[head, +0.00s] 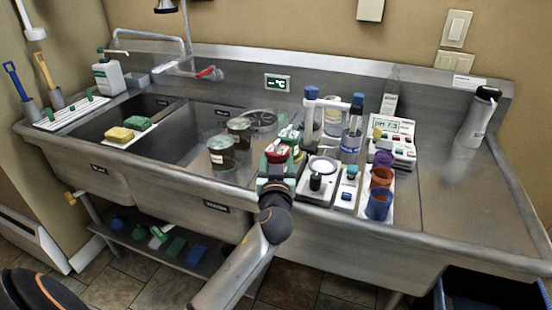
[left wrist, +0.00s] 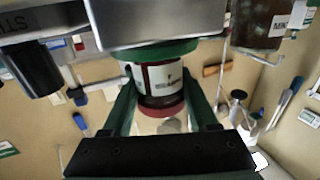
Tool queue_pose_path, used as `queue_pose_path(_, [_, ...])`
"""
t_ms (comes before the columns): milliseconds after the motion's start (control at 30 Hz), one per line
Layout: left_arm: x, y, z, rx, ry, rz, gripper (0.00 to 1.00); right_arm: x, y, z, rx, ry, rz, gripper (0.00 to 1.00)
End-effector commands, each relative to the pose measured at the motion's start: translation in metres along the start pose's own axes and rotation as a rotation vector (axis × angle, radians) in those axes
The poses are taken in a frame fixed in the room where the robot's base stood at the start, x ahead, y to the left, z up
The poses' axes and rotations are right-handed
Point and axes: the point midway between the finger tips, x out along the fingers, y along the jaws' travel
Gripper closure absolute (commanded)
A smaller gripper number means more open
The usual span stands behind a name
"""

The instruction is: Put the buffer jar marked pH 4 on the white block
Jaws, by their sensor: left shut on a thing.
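My left gripper (head: 277,172) is at the front of the sink unit, shut on a small jar with a red lid (head: 277,152). In the left wrist view the jar (left wrist: 160,76) sits between the two green fingers (left wrist: 162,98), showing a white label, a dark red end and a green band. The label's marking is too small to read. A narrow white block (head: 345,198) lies to the right of the gripper, with a small teal-capped item on it; I cannot tell for sure that it is the task's block. My right gripper is not in view.
A balance (head: 318,190) stands between the gripper and the narrow block. Coloured cups (head: 379,204), a pH meter (head: 392,142) and blue-topped bottles (head: 352,135) crowd the right. Dark jars (head: 221,153) stand to the left. The far right counter is mostly clear.

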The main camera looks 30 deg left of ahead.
Motion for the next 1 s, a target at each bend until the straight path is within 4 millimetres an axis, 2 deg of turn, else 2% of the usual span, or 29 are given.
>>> queue_pose_path(267, [-0.0013,0.0007,-0.0005,-0.002,0.003,0.000,1.00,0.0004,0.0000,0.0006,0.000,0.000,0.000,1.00])
queue_pose_path(433, [-0.0012,0.0005,0.0059,-0.003,0.002,0.000,1.00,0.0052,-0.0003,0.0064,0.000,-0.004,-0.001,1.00])
queue_pose_path(467, [-0.0012,0.0004,0.0044,-0.003,0.001,-0.001,0.37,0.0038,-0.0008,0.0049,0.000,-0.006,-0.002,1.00])
queue_pose_path(700, [-0.0011,0.0004,0.0040,-0.002,0.001,0.000,0.10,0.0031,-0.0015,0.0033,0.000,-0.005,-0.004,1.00])
queue_pose_path(1000, [-0.0010,0.0005,0.0031,0.000,0.001,0.000,0.10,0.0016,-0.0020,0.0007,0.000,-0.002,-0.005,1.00])
